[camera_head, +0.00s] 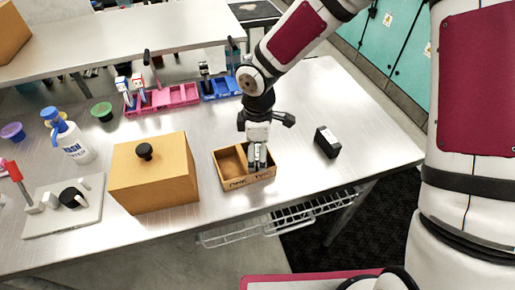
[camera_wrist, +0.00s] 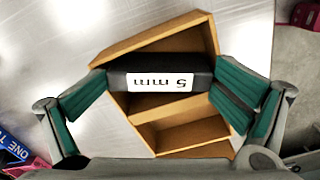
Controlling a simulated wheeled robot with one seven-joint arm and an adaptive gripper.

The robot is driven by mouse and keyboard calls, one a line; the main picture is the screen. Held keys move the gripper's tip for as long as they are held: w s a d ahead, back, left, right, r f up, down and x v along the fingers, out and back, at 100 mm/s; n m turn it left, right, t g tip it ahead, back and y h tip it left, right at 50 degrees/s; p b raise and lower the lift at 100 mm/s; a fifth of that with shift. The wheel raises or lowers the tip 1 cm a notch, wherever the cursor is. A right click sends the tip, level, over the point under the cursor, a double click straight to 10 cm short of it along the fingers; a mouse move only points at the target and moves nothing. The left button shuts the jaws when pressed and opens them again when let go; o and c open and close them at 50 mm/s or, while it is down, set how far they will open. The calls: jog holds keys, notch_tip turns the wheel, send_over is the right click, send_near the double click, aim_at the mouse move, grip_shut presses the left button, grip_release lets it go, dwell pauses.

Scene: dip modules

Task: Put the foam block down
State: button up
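My gripper (camera_head: 257,162) points down at the right part of a small wooden tray (camera_head: 233,184) with compartments. In the wrist view, my gripper (camera_wrist: 160,84) has its green finger pads against both ends of a black block (camera_wrist: 116,80) with a white "5 mm" label, which I take to be the foam block. The block lies across the middle of the tray (camera_wrist: 203,39) in that view. Whether it hangs above the tray or touches it, I cannot tell. In the head view the held block is not clearly visible.
Another black block (camera_head: 327,142) lies on the metal table (camera_head: 375,130) to the right. A wooden box with a black knob (camera_head: 153,177) stands left of the tray. Pink (camera_head: 172,97) and blue (camera_head: 221,88) bins are behind. The table's front edge is close to the tray.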

jog(key=shift+r, duration=0.1)
notch_tip(320, 180, up, 13)
jog(key=p, duration=0.1)
jog(key=s+d+r+m+t+h, duration=0.1)
jog(key=s+d+r+m, duration=0.3)
jog(key=d+r, duration=0.15)
jog(key=s+d+r+m+t+h, duration=0.1)
jog(key=s+d+r+m+t, duration=0.1)
jog(key=s+d+r+m, duration=0.4)
jog(key=s+d+r+m+t+y, duration=0.2)
jog(key=s+d+r+m, duration=0.2)
jog(key=s, duration=0.5)
jog(key=shift+d+m, duration=1.3)
jog(key=shift+m, duration=0.4)
jog(key=shift+r, duration=0.15)
